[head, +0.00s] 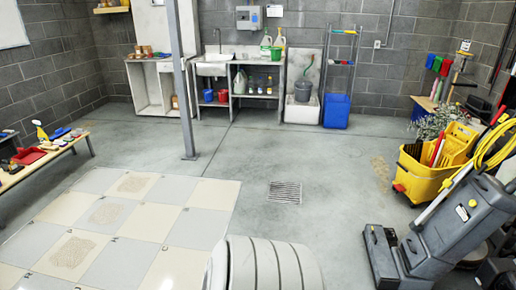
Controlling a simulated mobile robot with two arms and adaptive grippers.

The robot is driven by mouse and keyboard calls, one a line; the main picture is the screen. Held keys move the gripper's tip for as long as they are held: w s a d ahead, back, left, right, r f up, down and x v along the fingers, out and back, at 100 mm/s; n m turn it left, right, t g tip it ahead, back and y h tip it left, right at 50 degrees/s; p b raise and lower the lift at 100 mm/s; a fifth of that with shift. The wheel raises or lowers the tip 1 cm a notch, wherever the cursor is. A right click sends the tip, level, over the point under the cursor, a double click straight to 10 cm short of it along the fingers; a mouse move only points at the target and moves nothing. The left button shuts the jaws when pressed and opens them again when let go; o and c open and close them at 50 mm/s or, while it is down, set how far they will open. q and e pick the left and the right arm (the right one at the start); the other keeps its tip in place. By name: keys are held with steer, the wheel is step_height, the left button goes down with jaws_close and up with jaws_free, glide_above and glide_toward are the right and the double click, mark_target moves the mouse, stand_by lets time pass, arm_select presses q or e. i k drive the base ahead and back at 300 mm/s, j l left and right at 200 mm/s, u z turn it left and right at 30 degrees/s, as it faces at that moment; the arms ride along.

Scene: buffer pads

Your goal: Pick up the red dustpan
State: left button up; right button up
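A flat red object that looks like the red dustpan (28,156) lies on a wooden bench (12,180) at the left edge of the head view. It is small in the picture, so its handle is hard to make out. Neither of my grippers is in view.
A yellow spray bottle (41,132) and blue items (61,132) share the bench. A metal post (184,90) stands mid-left. A yellow mop bucket (420,178) and a grey floor machine (460,225) stand at the right. Open floor (240,165) lies between, with tiles at front left.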

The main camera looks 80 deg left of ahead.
mark_target(29, 156)
steer(key=u, duration=0.45)
steer(key=j+u, duration=0.15)
steer(key=u, duration=0.8)
steer(key=j+u, duration=0.15)
steer(key=u, duration=0.35)
steer(key=i+j+u, duration=0.15)
steer(key=j+u, duration=0.3)
steer(key=i+j+u, duration=0.15)
steer(key=u, duration=0.3)
steer(key=i+j+u, duration=0.25)
steer(key=u, duration=0.2)
steer(key=i+j+u, duration=0.25)
steer(key=u, duration=0.2)
steer(key=i+j+u, duration=0.1)
steer(key=i+u, duration=0.25)
steer(key=i, duration=1.35)
